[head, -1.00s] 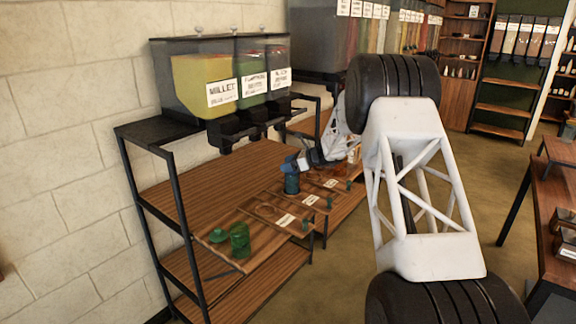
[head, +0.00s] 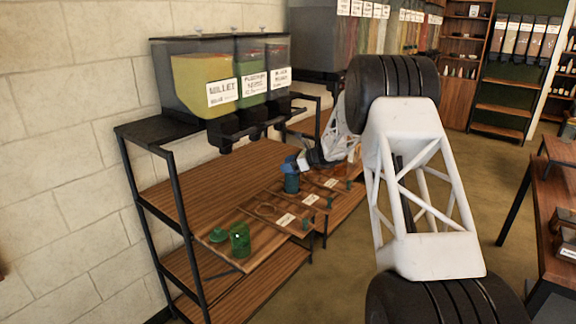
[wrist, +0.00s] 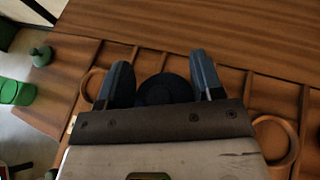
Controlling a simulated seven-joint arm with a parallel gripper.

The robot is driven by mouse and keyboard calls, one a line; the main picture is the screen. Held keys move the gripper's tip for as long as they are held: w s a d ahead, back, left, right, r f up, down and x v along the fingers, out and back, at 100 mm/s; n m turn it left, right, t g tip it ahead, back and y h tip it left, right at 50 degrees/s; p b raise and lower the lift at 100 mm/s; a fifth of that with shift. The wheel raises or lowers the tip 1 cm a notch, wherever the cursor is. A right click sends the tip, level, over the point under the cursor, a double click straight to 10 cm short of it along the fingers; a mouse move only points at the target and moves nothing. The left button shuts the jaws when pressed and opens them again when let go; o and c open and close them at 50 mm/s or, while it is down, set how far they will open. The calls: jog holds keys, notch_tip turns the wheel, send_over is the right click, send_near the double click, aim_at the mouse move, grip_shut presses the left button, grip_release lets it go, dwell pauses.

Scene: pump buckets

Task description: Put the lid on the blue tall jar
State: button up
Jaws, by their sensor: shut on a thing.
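The blue tall jar (head: 291,184) stands upright on the wooden shelf. My gripper (head: 293,163) is right over its top and is shut on the dark blue lid (wrist: 166,90). In the wrist view the two fingers of my gripper (wrist: 162,82) are on either side of the round lid, seen from above. The lid is at or just over the jar's mouth; I cannot tell whether it is seated. The lid hides the jar in the wrist view.
Wooden trays with round rings (wrist: 92,84) surround the blue jar. The shelf's back left is clear.

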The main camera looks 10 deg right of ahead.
jog(key=o, duration=1)
jog(key=shift+r, duration=3)
jog(key=shift+c, duration=0.5)
